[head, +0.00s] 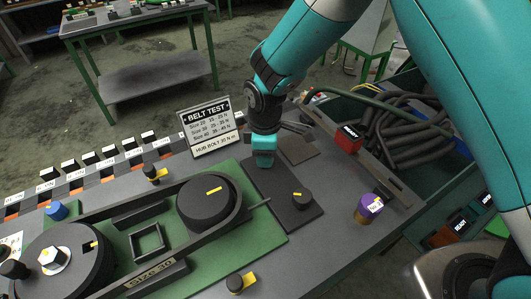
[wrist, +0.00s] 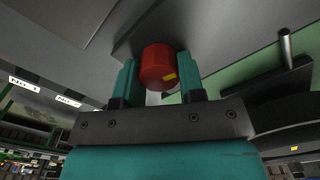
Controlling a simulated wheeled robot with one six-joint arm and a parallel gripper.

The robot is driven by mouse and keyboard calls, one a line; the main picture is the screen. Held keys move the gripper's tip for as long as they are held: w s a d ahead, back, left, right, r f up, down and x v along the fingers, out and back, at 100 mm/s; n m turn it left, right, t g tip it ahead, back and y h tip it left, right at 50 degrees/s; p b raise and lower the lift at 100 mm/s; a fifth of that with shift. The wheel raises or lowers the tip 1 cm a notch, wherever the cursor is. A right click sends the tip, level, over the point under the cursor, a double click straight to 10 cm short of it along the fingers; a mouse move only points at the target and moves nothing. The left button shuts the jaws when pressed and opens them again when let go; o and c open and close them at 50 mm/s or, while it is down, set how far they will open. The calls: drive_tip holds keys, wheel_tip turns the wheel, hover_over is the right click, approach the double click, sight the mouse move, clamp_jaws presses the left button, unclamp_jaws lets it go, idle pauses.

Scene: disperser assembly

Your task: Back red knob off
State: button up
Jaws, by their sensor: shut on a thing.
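The red knob (wrist: 157,66) is a faceted red cap with a small yellow mark. In the wrist view it sits between the two teal fingers of my gripper (wrist: 158,78), which is shut on it. In the head view my gripper (head: 264,160) points down at the far left part of a dark plate (head: 278,205) and hides the red knob. Whether the knob still touches its mount cannot be told.
A black knob with a yellow mark (head: 302,201) stands on the same plate. The belt assembly's large black pulley (head: 205,207) lies to the left. A "BELT TEST" sign (head: 206,122) stands behind. A purple cylinder (head: 368,208) and red block (head: 349,139) are to the right.

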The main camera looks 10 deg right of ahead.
drive_tip(key=shift+w+r+n, duration=0.1)
drive_tip(key=shift+r+n, duration=0.05)
drive_tip(key=shift+n, duration=0.35)
drive_tip(key=o, duration=0.9)
wheel_tip(320, 180, up, 17)
drive_tip(key=b, duration=0.2)
drive_tip(key=shift+r+b, duration=0.15)
drive_tip(key=shift+b, duration=0.25)
